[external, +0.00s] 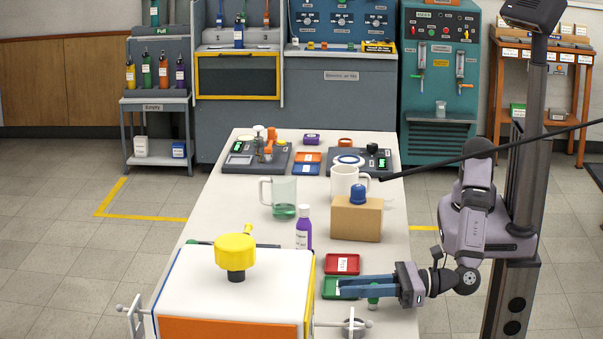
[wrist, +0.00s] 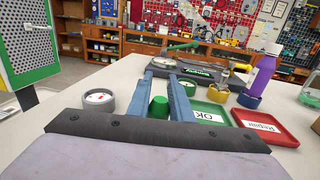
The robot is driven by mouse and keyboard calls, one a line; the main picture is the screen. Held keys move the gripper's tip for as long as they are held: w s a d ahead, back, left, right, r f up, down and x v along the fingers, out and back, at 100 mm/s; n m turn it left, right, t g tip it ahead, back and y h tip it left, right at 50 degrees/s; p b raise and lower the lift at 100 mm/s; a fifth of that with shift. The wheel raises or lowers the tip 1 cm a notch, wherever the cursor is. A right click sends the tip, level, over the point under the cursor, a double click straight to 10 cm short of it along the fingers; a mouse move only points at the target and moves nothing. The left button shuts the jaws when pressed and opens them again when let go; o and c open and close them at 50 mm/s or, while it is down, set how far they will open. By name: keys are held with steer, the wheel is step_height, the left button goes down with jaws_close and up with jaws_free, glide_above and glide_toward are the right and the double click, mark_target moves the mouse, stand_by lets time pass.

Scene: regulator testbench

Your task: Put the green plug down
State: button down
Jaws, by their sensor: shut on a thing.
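The green plug (external: 373,301) is held between the fingers of my gripper (external: 341,287). The plug (wrist: 158,106) also shows between the two blue-grey fingers (wrist: 164,75) in the wrist view, close to the palm. The fingers point left, low over the table, and cross part of the green tray marked OK (external: 330,290). In the external view the plug is just right of that tray. In the wrist view the OK tray (wrist: 208,119) lies right of the fingers. I cannot tell whether the plug touches the table.
A red Repair tray (external: 342,263) lies beside the green one. A cardboard box (external: 356,220) with a blue knob on top, a purple bottle (external: 303,232) and a glass mug (external: 281,195) stand behind. A white box with a yellow knob (external: 235,251) stands left. A grey round cup (wrist: 98,103) is near the fingers.

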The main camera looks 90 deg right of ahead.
steer(key=shift+f, duration=0.2)
steer(key=c, duration=1.6)
jaws_free()
steer(key=shift+r, duration=0.1)
steer(key=s+b, duration=0.1)
steer(key=s, duration=0.2)
steer(key=s+d, duration=0.1)
steer(key=s, duration=0.2)
steer(key=shift+s+d+b, duration=0.1)
steer(key=shift+s+b, duration=0.05)
steer(key=shift+b, duration=0.2)
steer(key=shift+o, duration=0.6)
steer(key=shift+s+d, duration=0.15)
steer(key=shift+s, duration=0.35)
